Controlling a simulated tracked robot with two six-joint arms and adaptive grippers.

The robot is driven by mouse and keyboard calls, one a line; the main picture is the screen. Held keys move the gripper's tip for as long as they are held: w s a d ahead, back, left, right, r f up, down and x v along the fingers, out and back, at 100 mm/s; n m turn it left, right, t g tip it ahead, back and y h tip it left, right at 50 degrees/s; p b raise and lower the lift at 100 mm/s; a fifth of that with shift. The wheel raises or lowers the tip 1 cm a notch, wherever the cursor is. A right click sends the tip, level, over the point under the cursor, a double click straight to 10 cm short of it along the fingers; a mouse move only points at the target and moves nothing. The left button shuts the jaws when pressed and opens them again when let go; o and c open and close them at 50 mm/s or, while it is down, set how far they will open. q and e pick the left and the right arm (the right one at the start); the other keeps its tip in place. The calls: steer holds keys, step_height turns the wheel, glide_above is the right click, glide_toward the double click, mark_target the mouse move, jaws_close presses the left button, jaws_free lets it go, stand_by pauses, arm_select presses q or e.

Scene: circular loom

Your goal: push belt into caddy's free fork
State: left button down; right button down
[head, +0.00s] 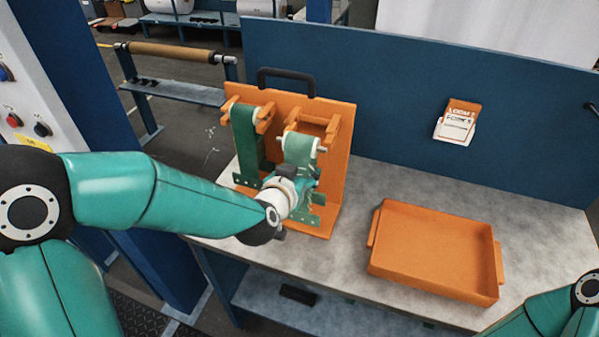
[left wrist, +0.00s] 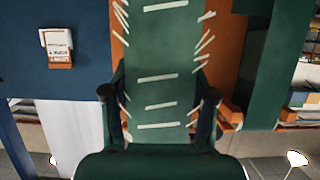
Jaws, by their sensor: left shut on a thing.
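The orange caddy (head: 337,165) stands upright on the bench with a black handle on top. Its left fork (head: 265,117) bears a dark green belt (head: 246,140) that hangs down. Its right fork (head: 313,122) shows an open space between its prongs. A lighter green belt (head: 300,150) with a pale rod end stands just in front of and below this fork; I cannot tell if they touch. My left gripper (head: 293,178) is shut on this belt, low down. In the left wrist view the belt (left wrist: 163,50), with white stitches, runs between the dark fingers. My right gripper is out of view.
An empty orange tray (head: 388,268) sits on the grey bench (head: 350,217) to the right. A blue panel (head: 395,100) with a card holder (head: 457,120) rises behind. The bench between caddy and tray is clear. A white machine panel stands at the left.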

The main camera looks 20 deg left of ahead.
mark_target(301, 150)
arm_select(q)
steer(key=shift+w, duration=0.25)
stand_by(0.3)
steer(key=shift+w, duration=0.85)
steer(key=shift+w, duration=0.2)
steer(key=shift+w+d+p, duration=0.1)
steer(key=shift+w+p, duration=0.3)
steer(key=shift+w, duration=1.2)
steer(key=shift+c, duration=1.2)
jaws_free()
steer(key=v, duration=1.2)
